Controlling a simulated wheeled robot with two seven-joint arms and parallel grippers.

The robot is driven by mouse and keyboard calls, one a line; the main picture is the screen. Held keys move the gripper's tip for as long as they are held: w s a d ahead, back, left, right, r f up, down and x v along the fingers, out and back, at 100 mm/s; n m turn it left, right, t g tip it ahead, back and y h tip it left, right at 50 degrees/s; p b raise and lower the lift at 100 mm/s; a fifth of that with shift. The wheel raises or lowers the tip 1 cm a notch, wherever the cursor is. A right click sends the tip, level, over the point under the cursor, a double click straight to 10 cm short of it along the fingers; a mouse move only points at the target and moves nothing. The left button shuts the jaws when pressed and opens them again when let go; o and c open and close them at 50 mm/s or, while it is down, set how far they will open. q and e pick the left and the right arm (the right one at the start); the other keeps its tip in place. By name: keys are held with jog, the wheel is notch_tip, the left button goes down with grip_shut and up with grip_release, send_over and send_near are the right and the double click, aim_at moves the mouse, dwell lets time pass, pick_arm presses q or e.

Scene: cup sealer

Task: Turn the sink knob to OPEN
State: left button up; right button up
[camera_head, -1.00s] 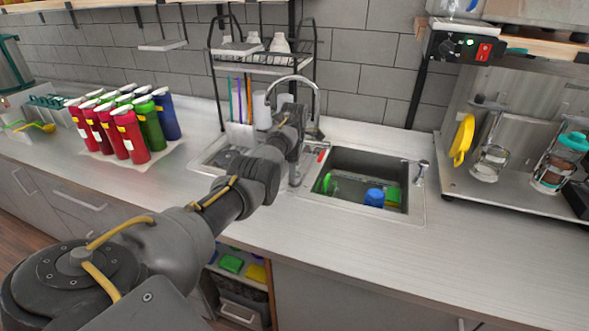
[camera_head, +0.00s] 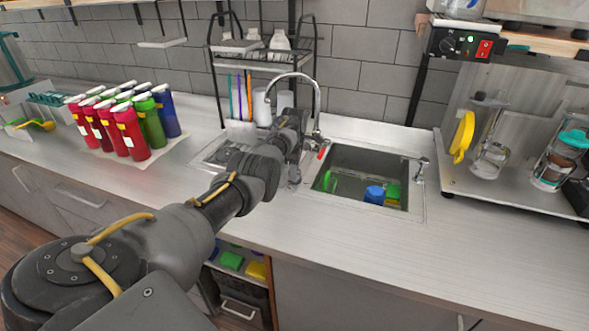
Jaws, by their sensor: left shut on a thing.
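The silver faucet (camera_head: 316,95) arches up behind the sink basin (camera_head: 368,160). A small red-tipped part (camera_head: 322,152) shows at the faucet's base, left of the basin; it looks like the sink knob. My left arm reaches in from the lower left, and my left gripper (camera_head: 308,133) is at the faucet's base, right beside this part. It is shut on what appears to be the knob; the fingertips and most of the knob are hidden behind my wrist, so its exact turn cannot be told. My right gripper is not in view.
A blue cup (camera_head: 374,195) and green items lie in the basin. A silver dispenser (camera_head: 422,166) stands at its right. Red, green and blue bottles (camera_head: 125,125) stand at left. The right front counter is clear.

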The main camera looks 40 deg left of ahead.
pick_arm(q)
jog(key=shift+m, duration=0.3)
jog(key=m+p, duration=0.1)
jog(key=m, duration=0.1)
jog(key=shift+m, duration=0.4)
jog(key=m, duration=0.5)
jog(key=shift+m+p, duration=0.3)
jog(key=m, duration=0.4)
jog(key=shift+w, duration=0.1)
jog(key=m, duration=0.4)
jog(key=shift+m, duration=0.4)
jog(key=o, duration=1)
